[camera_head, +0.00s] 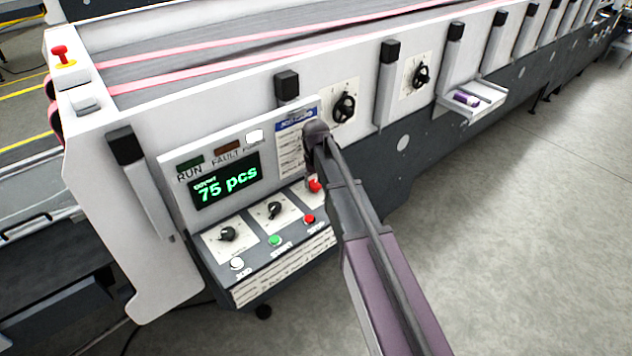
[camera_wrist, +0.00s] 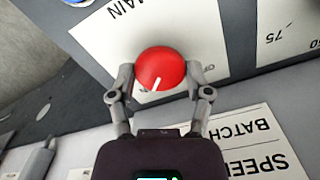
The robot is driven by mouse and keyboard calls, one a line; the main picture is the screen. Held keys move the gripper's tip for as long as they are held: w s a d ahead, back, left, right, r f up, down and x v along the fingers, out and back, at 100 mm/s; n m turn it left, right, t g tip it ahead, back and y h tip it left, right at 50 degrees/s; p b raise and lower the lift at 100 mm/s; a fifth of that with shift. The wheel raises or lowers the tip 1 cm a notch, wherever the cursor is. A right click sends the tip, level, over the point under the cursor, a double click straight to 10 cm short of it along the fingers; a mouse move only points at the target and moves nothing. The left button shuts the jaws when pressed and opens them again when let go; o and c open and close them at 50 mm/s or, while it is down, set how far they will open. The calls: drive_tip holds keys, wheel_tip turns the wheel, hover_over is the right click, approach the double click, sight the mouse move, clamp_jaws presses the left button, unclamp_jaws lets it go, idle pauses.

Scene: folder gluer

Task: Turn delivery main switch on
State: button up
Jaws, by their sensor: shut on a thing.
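The delivery main switch is a round red knob (camera_wrist: 161,68) with a white line mark, on a white plate (camera_wrist: 112,38) lettered MAIN. In the wrist view the plate's lettering is upside down and the white line points down and slightly left. My gripper (camera_wrist: 160,88) has one finger on each side of the knob and is shut on it. Small lettering beside the knob is partly hidden by the right finger. In the head view the red knob (camera_head: 315,186) shows at the right end of the sloped control panel, beside my arm; the fingertips are hard to make out there.
The panel also has two dark knobs (camera_head: 228,234) (camera_head: 274,210), a white button (camera_head: 237,263), a green button (camera_head: 275,240) and a red button (camera_head: 309,219). Its display (camera_head: 225,183) reads 75 pcs. A red emergency button (camera_head: 61,54) stands top left. Open floor lies right.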

drive_tip(key=shift+s, duration=0.1)
drive_tip(key=o, duration=1.1)
drive_tip(key=shift+o, duration=0.2)
drive_tip(key=shift+n, duration=0.5)
